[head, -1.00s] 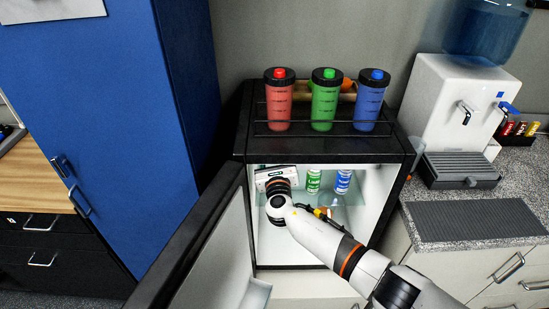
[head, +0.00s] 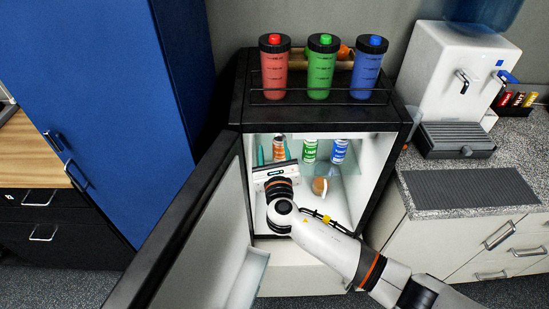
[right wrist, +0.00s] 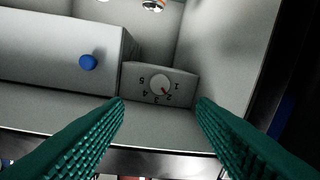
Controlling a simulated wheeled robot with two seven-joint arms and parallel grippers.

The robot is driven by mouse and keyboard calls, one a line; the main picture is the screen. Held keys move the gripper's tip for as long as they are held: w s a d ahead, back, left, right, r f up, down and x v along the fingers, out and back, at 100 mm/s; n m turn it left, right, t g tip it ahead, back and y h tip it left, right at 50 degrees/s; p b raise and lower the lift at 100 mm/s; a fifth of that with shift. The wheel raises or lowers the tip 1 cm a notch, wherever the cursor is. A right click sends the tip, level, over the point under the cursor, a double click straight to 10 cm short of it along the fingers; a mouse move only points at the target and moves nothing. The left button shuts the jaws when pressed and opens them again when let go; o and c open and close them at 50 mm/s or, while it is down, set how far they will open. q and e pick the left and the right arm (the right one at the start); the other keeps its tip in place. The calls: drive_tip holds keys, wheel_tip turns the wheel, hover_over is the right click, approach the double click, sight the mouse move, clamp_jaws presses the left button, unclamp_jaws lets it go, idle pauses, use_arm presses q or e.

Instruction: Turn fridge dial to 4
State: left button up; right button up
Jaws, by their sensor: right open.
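The fridge dial (right wrist: 160,84) is a pale round knob on a grey box inside the fridge. Its digits 1 to 5 appear upside down in the right wrist view, and its red pointer mark is close to the 2. My right gripper (head: 273,150) is inside the open fridge (head: 390,185). Its green ridged fingers (right wrist: 160,115) are spread apart and empty, with the dial ahead between them and not touched. The dial cannot be made out in the head view. My left gripper is not in view.
The fridge door (head: 205,215) stands open on the left. A blue knob (right wrist: 87,62) sits left of the dial. Bottles (head: 321,70) stand on top.

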drive_tip(key=shift+s, duration=1)
